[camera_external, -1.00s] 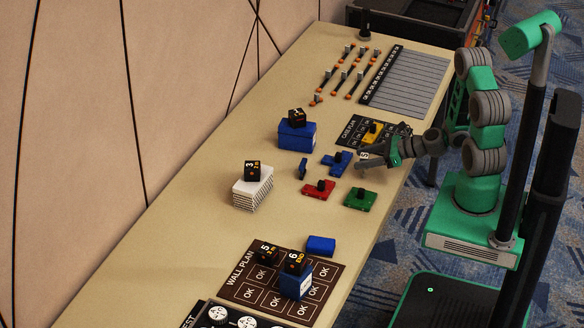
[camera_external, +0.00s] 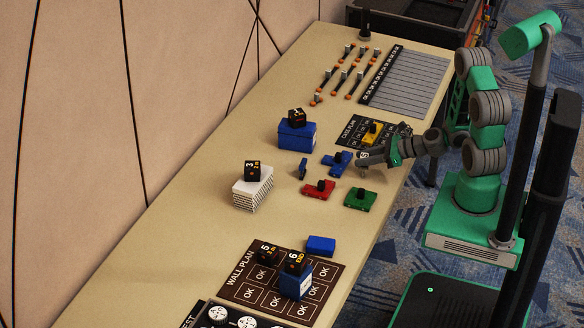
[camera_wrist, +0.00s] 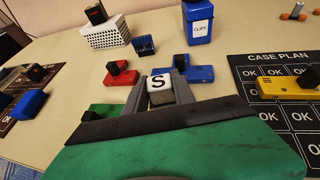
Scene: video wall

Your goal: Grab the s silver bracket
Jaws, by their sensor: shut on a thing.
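The silver bracket (camera_wrist: 161,98) has a white top marked with a black S. It sits between the two grey fingers of my gripper (camera_wrist: 160,92) in the wrist view, and the fingers are shut on it. In the external view my gripper (camera_external: 364,163) is low over the table, just in front of the blue bracket, and the white S top (camera_external: 363,155) shows at its tip. The bracket's lower part is mostly hidden by the fingers, and I cannot tell whether it touches the table.
Blue (camera_external: 336,163), red (camera_external: 319,188) and green (camera_external: 360,199) brackets lie close around my gripper. A yellow bracket (camera_external: 371,133) stands on the case plan board (camera_external: 352,137). A blue clips box (camera_external: 297,136) and a white box (camera_external: 252,190) stand farther left.

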